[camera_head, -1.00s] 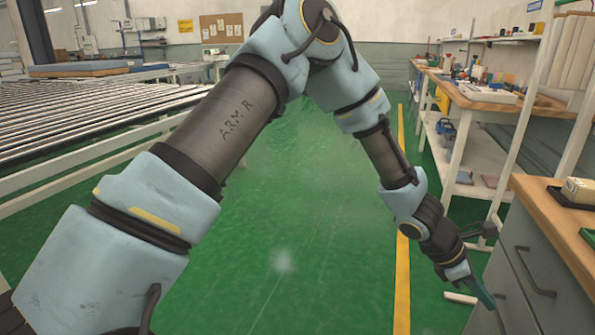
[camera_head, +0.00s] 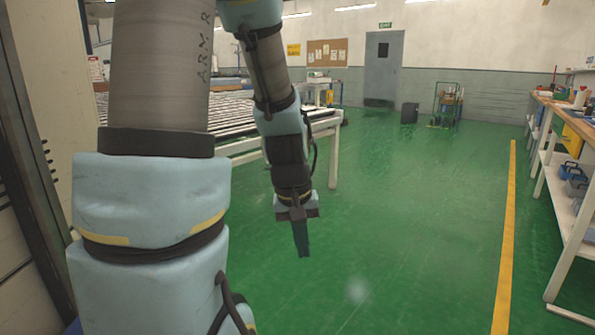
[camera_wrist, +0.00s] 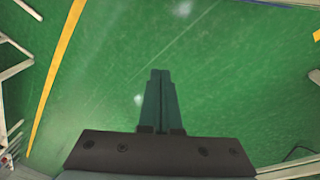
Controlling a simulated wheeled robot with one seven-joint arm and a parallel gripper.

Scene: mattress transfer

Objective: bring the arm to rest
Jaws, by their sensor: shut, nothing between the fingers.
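My gripper (camera_head: 303,250) hangs pointing down over the green floor in the head view, just right of the roller conveyor's near end. In the wrist view my gripper (camera_wrist: 160,75) shows its two dark teal fingers side by side, shut, with nothing between them.
The roller conveyor (camera_head: 238,143) stands behind my arm at left. A workbench with shelves (camera_head: 560,160) runs along the right, past a yellow floor line (camera_head: 507,220). A trolley (camera_head: 446,106) and dark bin (camera_head: 409,113) stand far back. The middle floor (camera_head: 420,210) is clear.

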